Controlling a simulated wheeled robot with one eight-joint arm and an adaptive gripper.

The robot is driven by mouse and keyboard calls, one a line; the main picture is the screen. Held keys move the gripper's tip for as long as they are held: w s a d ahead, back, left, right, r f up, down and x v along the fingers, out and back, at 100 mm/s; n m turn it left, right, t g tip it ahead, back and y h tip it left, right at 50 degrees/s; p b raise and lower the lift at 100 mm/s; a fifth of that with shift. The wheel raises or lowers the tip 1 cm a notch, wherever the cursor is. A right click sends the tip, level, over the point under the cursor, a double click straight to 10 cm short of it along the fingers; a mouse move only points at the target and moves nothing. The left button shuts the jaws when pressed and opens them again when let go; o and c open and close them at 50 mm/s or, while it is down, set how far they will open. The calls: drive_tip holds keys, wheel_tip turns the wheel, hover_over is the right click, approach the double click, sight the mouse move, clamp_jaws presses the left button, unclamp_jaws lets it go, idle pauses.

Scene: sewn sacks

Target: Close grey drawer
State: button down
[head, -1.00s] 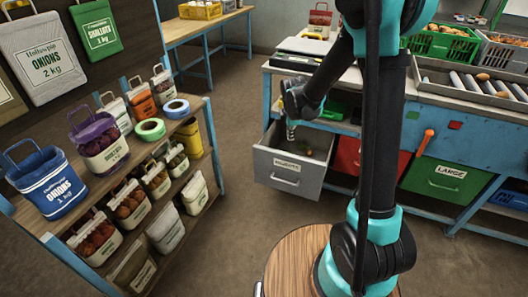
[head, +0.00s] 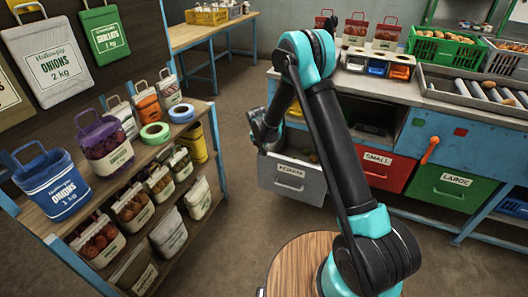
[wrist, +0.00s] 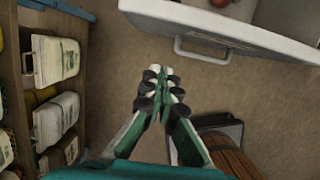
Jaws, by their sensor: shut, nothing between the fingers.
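The grey drawer (head: 304,190) stands out from the bench, open, with a white label and a handle on its front. Some round items show inside it. In the wrist view its pale front (wrist: 245,35) and handle (wrist: 232,58) cross the upper right, with a red item behind the front. My gripper (head: 262,143) is at the drawer's left front corner in the head view, its fingertips hard to make out. In the wrist view my gripper (wrist: 162,78) is shut and empty over bare floor, apart from the drawer front.
The red drawer (head: 383,171) and green drawer (head: 448,190) sit right of the grey one. A wooden shelf (head: 205,107) with bags stands at left, also in the wrist view (wrist: 38,18). Floor (head: 235,225) between shelf and drawer is clear.

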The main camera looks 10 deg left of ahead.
sight(268, 156)
drive_tip(key=shift+w+d+f, duration=0.3)
drive_tip(key=shift+w+f, duration=0.6)
drive_tip(key=shift+f, duration=0.15)
drive_tip(key=shift+w+d+f, duration=0.3)
drive_tip(key=shift+w+f, duration=0.6)
drive_tip(key=shift+f, duration=0.15)
drive_tip(key=shift+w+d+f, duration=0.3)
drive_tip(key=shift+w+f, duration=0.6)
drive_tip(key=shift+f, duration=0.15)
